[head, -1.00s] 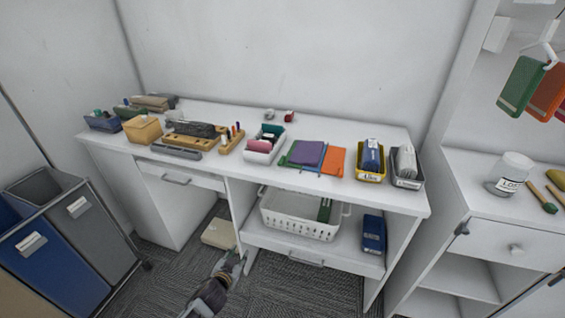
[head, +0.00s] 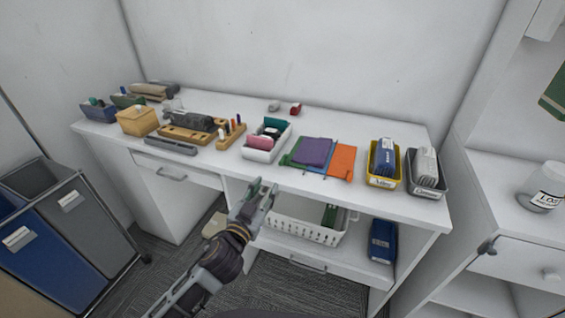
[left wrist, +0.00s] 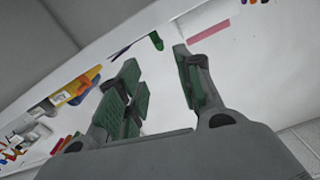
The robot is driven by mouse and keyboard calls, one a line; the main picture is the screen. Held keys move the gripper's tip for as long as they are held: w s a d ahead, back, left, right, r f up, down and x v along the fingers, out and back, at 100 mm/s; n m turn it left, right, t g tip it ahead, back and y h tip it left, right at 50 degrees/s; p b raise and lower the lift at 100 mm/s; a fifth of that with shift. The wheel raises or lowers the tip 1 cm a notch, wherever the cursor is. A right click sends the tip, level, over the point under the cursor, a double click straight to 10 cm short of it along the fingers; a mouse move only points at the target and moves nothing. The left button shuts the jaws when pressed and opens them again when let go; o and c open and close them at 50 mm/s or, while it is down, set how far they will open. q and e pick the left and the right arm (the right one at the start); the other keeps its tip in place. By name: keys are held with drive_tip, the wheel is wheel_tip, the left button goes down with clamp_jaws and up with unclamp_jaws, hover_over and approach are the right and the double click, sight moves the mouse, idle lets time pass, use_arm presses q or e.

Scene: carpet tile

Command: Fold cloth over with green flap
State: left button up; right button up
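The cloth pile lies flat on the white desk in the head view, with a purple cloth (head: 313,151) on top. A green flap (head: 290,158) sticks out on its left, blue (head: 319,171) shows at the front, and orange (head: 342,161) lies on the right. My left gripper (head: 264,190) is at the desk's front edge, in front and left of the cloths and apart from them. In the left wrist view the left gripper (left wrist: 158,72) has its green-padded fingers spread, with nothing between them. My right gripper is not in view.
A white bin (head: 266,141) stands left of the cloths, and yellow (head: 372,181) and grey (head: 426,189) bins stand right. A white basket (head: 300,228) sits on the shelf below. Bare desktop (head: 350,197) lies in front of the cloths.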

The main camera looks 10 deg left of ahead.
use_arm(q)
drive_tip(key=shift+w, duration=0.1)
idle(0.3)
approach(281, 161)
drive_tip(key=shift+w+d+f, duration=0.1)
drive_tip(key=shift+w+f, duration=0.1)
drive_tip(key=shift+w, duration=0.25)
drive_tip(key=shift+w+d+f, duration=0.15)
drive_tip(key=shift+w, duration=0.35)
drive_tip(key=shift+p+x, duration=0.3)
drive_tip(key=shift+x, duration=3.3)
drive_tip(key=shift+w+d, duration=0.1)
drive_tip(key=shift+w, duration=0.2)
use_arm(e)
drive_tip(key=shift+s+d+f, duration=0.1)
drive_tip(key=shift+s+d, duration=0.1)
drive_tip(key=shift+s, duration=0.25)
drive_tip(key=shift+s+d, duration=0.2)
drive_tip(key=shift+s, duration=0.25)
